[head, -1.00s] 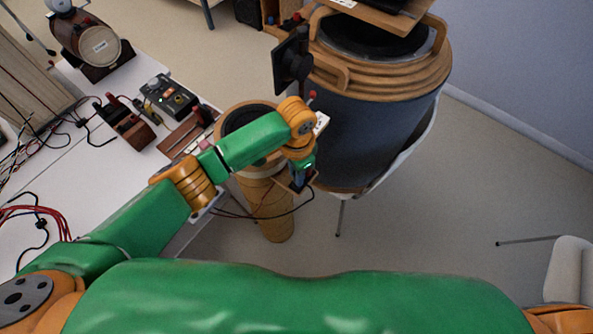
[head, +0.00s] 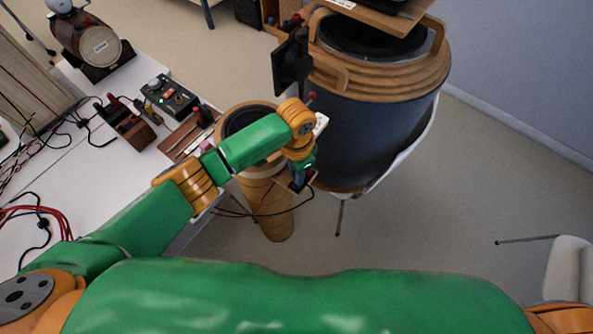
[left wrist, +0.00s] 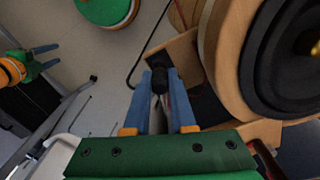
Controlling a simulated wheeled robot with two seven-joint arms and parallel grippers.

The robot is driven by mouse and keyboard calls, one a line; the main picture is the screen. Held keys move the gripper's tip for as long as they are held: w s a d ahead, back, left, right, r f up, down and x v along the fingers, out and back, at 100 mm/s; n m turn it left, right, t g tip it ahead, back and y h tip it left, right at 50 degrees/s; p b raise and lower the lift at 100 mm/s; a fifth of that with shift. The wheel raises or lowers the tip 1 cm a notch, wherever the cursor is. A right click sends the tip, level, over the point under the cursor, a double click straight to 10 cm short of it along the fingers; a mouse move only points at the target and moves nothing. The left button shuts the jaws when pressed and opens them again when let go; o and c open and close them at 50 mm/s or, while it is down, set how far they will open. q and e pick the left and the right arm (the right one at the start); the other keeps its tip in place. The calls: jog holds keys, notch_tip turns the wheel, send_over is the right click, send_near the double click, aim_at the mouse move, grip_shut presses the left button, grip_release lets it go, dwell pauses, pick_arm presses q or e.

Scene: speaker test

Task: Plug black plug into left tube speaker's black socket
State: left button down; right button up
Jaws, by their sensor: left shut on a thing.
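My left gripper (head: 301,184) is beside the large dark drum in the head view. In the left wrist view its blue fingers (left wrist: 160,95) are shut on the black plug (left wrist: 159,78), whose thin black cable loops upward. A tan tube speaker (head: 270,208) with a black cone stands behind my left arm, which partly covers it. In the left wrist view a wooden-rimmed speaker (left wrist: 222,60) fills the right side, close to the plug. I cannot make out the black socket. My right gripper (left wrist: 46,56) shows in the left wrist view, open and apart from everything.
The large blue-grey drum (head: 370,135) with tan wooden rings stands right of the gripper. A white table (head: 85,165) at left carries loose cables and a control box (head: 168,97). The floor at right is mostly clear, with a pale chair (head: 570,275) at the edge.

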pick_arm(q)
jog(key=shift+f+b, duration=0.6)
jog(key=shift+f, duration=0.25)
jog(key=c, duration=0.7)
grip_release()
jog(key=shift+r+p, duration=0.7)
jog(key=shift+r, duration=3.1)
